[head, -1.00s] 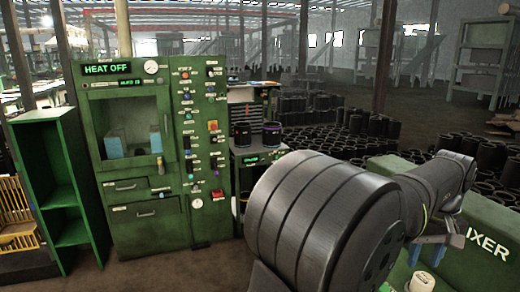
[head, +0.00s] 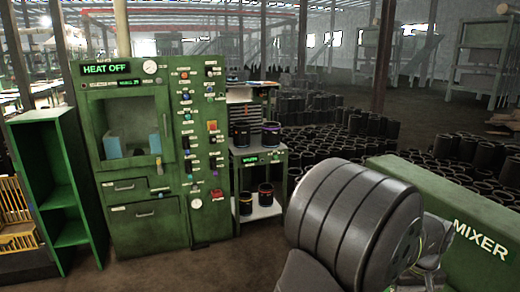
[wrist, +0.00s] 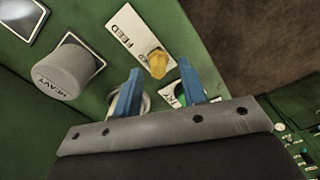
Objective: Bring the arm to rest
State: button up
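In the wrist view my gripper (wrist: 160,66) shows two blue fingers standing apart with nothing held between them. The fingers are over a green panel. A yellow switch (wrist: 157,64) under a FEED label shows between the fingertips, and a grey HEAVY knob (wrist: 66,70) lies to the left. I cannot tell whether the fingers touch the panel. In the head view my own large arm joint fills the lower right and hides the gripper. The green mixer (head: 450,215) stands behind and right of my arm.
A green heating cabinet (head: 150,215) reading HEAT OFF stands at left, with blue blocks behind its window. An empty green shelf (head: 60,195) stands beside it. A small cart (head: 262,210) carries dark sleeves. Many black sleeves (head: 400,160) crowd the floor behind.

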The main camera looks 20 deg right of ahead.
jog(key=s, duration=0.4)
jog(key=shift+s+r, duration=0.25)
notch_tip(320, 180, up, 17)
jog(key=m, duration=1.1)
jog(key=shift+w, duration=0.15)
jog(key=shift+d, duration=0.1)
